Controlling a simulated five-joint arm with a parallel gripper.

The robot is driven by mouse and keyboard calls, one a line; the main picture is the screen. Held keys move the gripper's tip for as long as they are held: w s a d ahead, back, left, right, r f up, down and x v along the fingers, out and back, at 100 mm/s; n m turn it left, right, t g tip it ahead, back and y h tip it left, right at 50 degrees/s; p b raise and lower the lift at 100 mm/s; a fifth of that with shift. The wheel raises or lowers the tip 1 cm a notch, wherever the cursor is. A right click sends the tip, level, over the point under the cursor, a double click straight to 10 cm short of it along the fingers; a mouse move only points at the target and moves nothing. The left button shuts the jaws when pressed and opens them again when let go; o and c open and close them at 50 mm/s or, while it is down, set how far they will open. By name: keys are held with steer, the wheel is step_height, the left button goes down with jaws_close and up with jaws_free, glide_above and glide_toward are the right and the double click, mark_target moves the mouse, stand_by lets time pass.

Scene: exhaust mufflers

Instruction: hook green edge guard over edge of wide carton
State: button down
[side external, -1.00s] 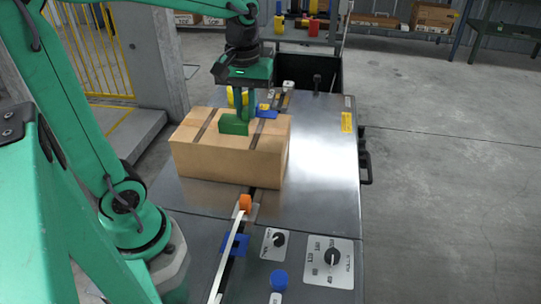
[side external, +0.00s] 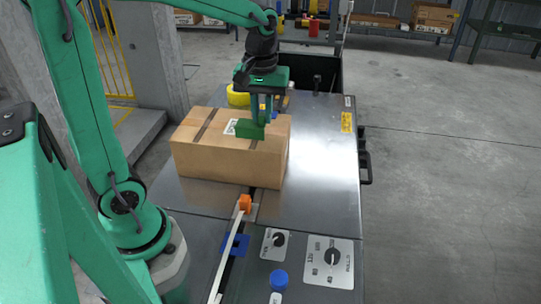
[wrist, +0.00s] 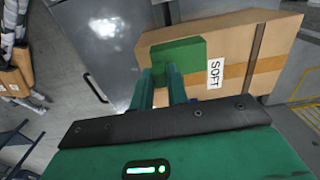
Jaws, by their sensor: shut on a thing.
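My gripper (side external: 261,117) is shut on the green edge guard (side external: 250,130), a small green block-like piece. In the side view the guard appears in front of the right part of the top of the wide carton (side external: 225,160), near its front edge; I cannot tell whether they touch. In the wrist view the fingers (wrist: 161,82) hold the guard (wrist: 180,53), which overlaps the carton (wrist: 262,45) beside its SOFT label (wrist: 215,73). The carton is brown, taped, and sits flat on the metal bench. The guard's underside is hidden.
The metal bench top (side external: 325,150) is clear to the right of the carton. A yellow roll (side external: 237,96) stands behind it. In front are an orange piece (side external: 245,203) on a pale strip, a blue knob (side external: 279,280) and a dial panel (side external: 329,262).

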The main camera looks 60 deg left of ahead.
mark_target(262, 125)
steer(key=shift+f, duration=2.8)
steer(key=shift+w+a+f, duration=0.1)
steer(key=shift+a+f, duration=0.05)
steer(key=shift+f, duration=0.35)
steer(key=c, duration=1.3)
jaws_free()
steer(key=shift+r, duration=3.85)
